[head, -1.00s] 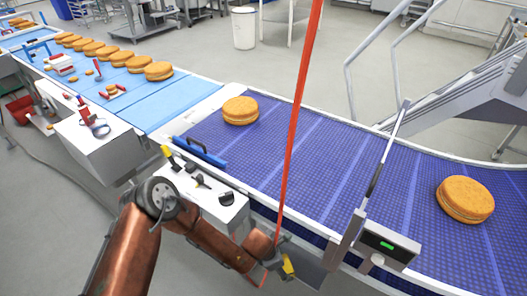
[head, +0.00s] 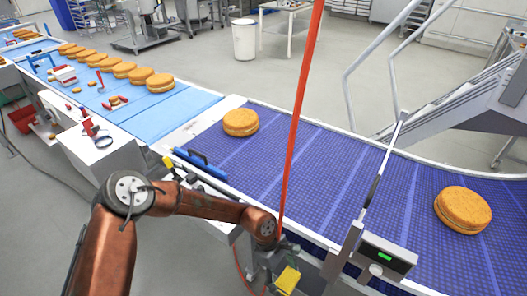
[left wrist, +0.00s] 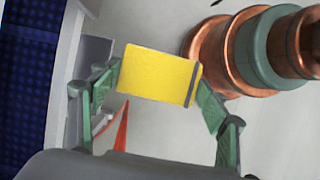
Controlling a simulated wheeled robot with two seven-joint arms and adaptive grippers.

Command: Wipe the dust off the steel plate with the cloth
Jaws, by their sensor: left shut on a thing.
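My left gripper (head: 276,266) is low beside the near edge of the purple belt, in front of the grey post. It is shut on a yellow cloth (head: 287,280), seen as a flat yellow block. In the left wrist view the cloth (left wrist: 158,75) sits between the two green fingers (left wrist: 160,88), with a dark stripe near its right end. A pale plate (head: 196,122), which looks like the steel plate, spans the gap between the light blue belt and the purple belt. The cloth is well apart from it. I cannot make out dust on it. My right gripper is not in view.
Filled rounds stand on the purple belt (head: 320,165), one near the plate (head: 241,122) and one at far right (head: 463,209). Several more line the light blue belt. A red strap (head: 298,110) hangs near my gripper. A blue-handled tool (head: 200,161) lies at the belt edge.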

